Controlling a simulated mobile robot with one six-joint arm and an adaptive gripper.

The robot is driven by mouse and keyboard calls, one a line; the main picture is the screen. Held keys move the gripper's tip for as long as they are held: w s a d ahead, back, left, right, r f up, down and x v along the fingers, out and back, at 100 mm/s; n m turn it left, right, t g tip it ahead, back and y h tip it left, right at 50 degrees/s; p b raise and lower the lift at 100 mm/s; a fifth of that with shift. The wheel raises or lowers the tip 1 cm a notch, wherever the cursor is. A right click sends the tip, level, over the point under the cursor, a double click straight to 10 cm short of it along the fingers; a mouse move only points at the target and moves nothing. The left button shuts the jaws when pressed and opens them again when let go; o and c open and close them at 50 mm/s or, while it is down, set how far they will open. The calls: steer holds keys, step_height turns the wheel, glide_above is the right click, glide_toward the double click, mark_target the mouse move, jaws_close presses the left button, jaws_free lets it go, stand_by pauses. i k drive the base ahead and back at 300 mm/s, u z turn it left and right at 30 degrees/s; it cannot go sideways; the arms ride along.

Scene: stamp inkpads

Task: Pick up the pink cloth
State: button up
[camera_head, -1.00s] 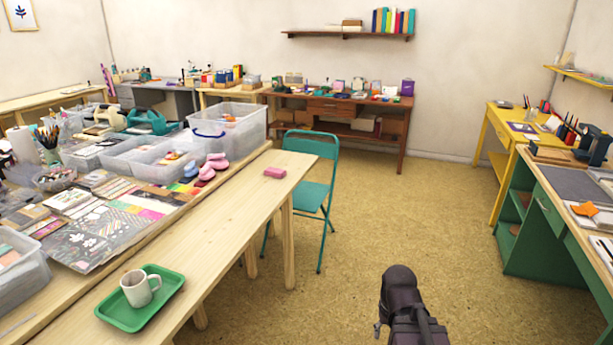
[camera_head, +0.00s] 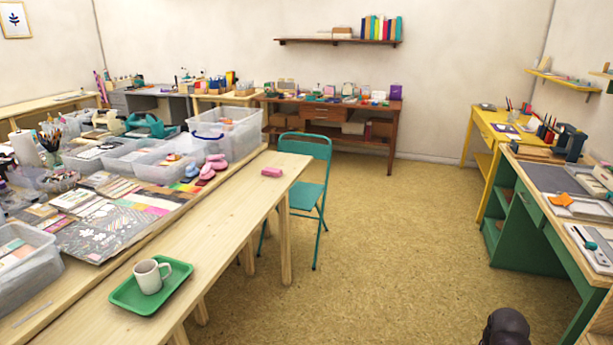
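A small pink block-like item (camera_head: 272,172), which may be the folded pink cloth, lies near the far right end of the long pale wooden table (camera_head: 215,215). It is too small to tell its material. A dark rounded part of my arm shows at the bottom right edge, over the floor and far from the table. My gripper's fingers are not in view.
A green tray (camera_head: 125,299) with a white mug (camera_head: 150,276) is on the table's near end. Clear plastic bins (camera_head: 228,133) and pink shapes stand behind. A teal chair (camera_head: 308,190) is by the far end. The floor (camera_head: 400,240) in the middle is clear.

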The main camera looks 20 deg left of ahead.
mark_target(266, 171)
steer(key=z, duration=0.2)
steer(key=k, duration=0.5)
steer(key=z, duration=0.05)
steer(key=i, duration=1.45)
steer(key=u, duration=0.85)
steer(key=i, duration=0.7)
steer(key=u, duration=0.85)
steer(key=i, duration=0.55)
steer(key=u, duration=0.7)
steer(key=i, duration=0.55)
steer(key=u, duration=0.3)
